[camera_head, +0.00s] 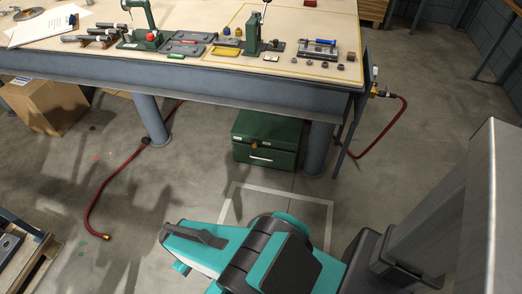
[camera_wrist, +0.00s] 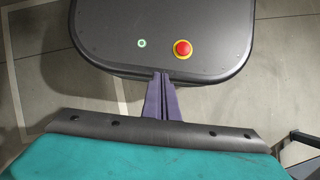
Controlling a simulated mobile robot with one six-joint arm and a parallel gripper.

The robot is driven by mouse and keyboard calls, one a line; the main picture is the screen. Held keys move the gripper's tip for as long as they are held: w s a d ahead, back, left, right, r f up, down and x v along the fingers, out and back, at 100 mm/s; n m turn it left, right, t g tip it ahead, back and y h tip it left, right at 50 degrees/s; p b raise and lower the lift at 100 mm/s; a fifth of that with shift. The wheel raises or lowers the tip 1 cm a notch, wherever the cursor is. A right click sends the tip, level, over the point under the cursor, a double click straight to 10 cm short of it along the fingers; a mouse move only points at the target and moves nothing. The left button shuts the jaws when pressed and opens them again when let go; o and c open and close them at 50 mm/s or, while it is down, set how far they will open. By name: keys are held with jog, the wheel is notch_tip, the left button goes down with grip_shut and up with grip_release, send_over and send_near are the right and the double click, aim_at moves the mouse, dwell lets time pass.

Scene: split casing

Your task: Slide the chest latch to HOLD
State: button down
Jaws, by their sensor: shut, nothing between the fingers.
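A green chest (camera_head: 279,134) stands on the floor under the workbench, left of a bench leg. Its front faces me, with a pale handle (camera_head: 261,158) low down. A small brass-coloured part (camera_head: 253,146) sits on the front above the handle; it may be the latch, but its position and any HOLD marking are too small to read. My gripper (camera_wrist: 163,75) shows in the wrist view, its dark purple fingers together and empty. It is over my own base, well apart from the chest. In the head view I cannot make out the fingers.
The workbench (camera_head: 200,77) overhangs the chest, with bench legs (camera_head: 319,148) (camera_head: 150,120) on either side. Red hoses (camera_head: 110,186) lie left and hang right. A cardboard box (camera_head: 45,105) stands at the left. The marked floor before the chest is clear except for my arm.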

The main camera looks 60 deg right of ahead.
jog(key=w+d+f+m+t+y+b, duration=0.1)
jog(key=w+d+f+m+t+b, duration=0.2)
jog(key=w+d, duration=0.35)
jog(key=w+d+f+m+t+y+b, duration=0.1)
jog(key=w+d+f+b, duration=0.3)
jog(key=w+d+b, duration=0.3)
jog(key=w+d+f+m+t+b, duration=0.1)
jog(key=w+d+m+t+b, duration=0.2)
jog(key=d, duration=0.5)
jog(key=w+d+t+b, duration=0.1)
jog(key=w+d+b, duration=0.3)
jog(key=d, duration=0.5)
jog(key=d+r+m+t+h+b, duration=0.1)
jog(key=d+m+t+h+b, duration=0.35)
jog(key=d, duration=1.55)
jog(key=s+d+r+m+b, duration=0.1)
jog(key=s+d+r+b, duration=0.1)
jog(key=s+d, duration=0.3)
jog(key=s+d+r+m+b, duration=0.1)
jog(key=s+d+r+b, duration=0.2)
jog(key=d, duration=1.1)
jog(key=s+b, duration=0.2)
jog(key=shift+s+d+h, duration=0.2)
jog(key=shift+s+h, duration=0.15)
jog(key=shift+s, duration=0.05)
jog(key=shift+w+f, duration=0.1)
